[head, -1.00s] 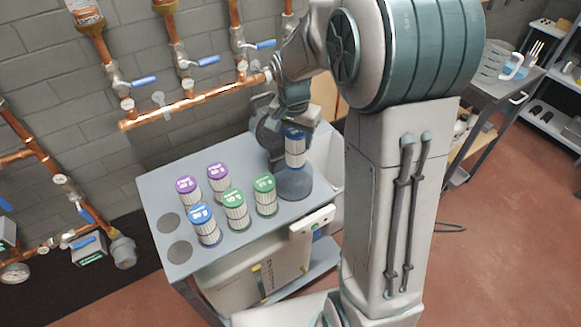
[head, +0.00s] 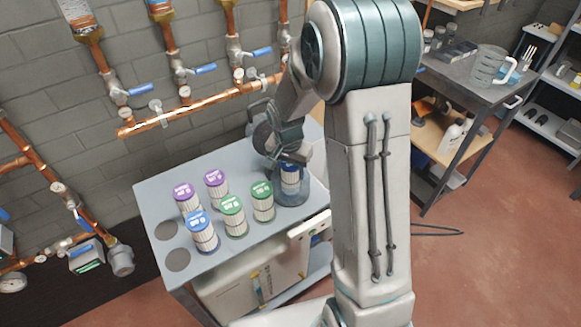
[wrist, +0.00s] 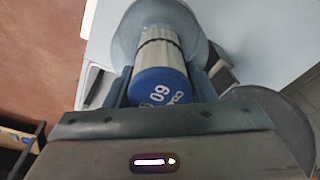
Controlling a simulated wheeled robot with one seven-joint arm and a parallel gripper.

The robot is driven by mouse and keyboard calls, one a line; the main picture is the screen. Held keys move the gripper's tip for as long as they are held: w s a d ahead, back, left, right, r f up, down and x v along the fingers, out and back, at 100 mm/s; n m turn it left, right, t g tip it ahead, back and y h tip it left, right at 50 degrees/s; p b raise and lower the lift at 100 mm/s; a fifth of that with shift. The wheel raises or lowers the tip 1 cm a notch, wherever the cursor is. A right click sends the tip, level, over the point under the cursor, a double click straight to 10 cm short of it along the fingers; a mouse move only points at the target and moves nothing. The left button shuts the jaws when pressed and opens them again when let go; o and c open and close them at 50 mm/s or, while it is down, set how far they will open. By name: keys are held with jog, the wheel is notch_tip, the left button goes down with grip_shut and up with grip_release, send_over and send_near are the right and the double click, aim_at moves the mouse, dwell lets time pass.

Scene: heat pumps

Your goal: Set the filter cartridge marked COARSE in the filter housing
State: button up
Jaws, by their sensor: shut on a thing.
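A blue-capped filter cartridge (head: 290,176) with a white pleated body stands in the clear filter housing (head: 292,197) at the right of the grey bench. My gripper (head: 291,157) is shut on its top. In the wrist view the blue cap (wrist: 160,90) sits between my fingers, and the pleated body reaches into the translucent cup (wrist: 195,30). Whether the cartridge rests on the housing's bottom cannot be told. Another blue-capped cartridge (head: 203,233) stands at the front left.
Two purple-capped cartridges (head: 186,200) and two green-capped ones (head: 232,217) stand left of the housing. Dark round spots (head: 178,259) on the bench's left are empty. Copper pipes (head: 205,102) with blue valve handles run along the wall behind.

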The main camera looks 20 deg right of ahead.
jog(key=o, duration=1.1)
jog(key=shift+r, duration=0.1)
jog(key=r, duration=0.7)
jog(key=s+r, duration=0.1)
jog(key=r, duration=0.3)
jog(key=shift+a, duration=0.4)
jog(key=s+r+n, duration=0.1)
jog(key=s+n, duration=0.1)
jog(key=s, duration=0.4)
jog(key=s+r+n+t, duration=0.1)
jog(key=s+r+n, duration=0.1)
jog(key=s, duration=0.5)
jog(key=s+r+n, duration=0.2)
jog(key=s+n, duration=0.1)
jog(key=s, duration=0.4)
jog(key=shift+s+d+r+n+t+y, duration=0.1)
jog(key=shift+s+d+n+t+y, duration=0.1)
jog(key=shift+d+n+t+y, duration=0.15)
jog(key=shift+a, duration=0.1)
